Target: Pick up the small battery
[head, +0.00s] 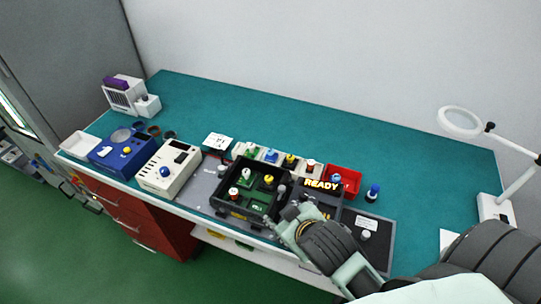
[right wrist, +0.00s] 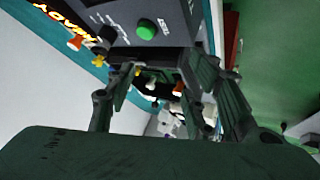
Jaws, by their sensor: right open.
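My right gripper (head: 290,216) reaches in from the lower right to the front right edge of a black compartment tray (head: 222,207). In the right wrist view its fingers (right wrist: 165,92) stand apart with nothing clearly held between them. The tray holds several small parts with coloured tops, including a yellow-topped one (head: 268,180) and a red-and-white one (head: 233,193). I cannot tell which part is the small battery; some of the tray's right side is hidden by my gripper. My left gripper is out of view.
A dark unit with a READY display (head: 321,184) stands right of the tray. A red bin (head: 352,175), a blue-topped part (head: 373,191), a cream instrument (head: 168,168) and a blue device (head: 112,158) share the teal bench. The bench's back is clear. A magnifier lamp (head: 460,122) stands right.

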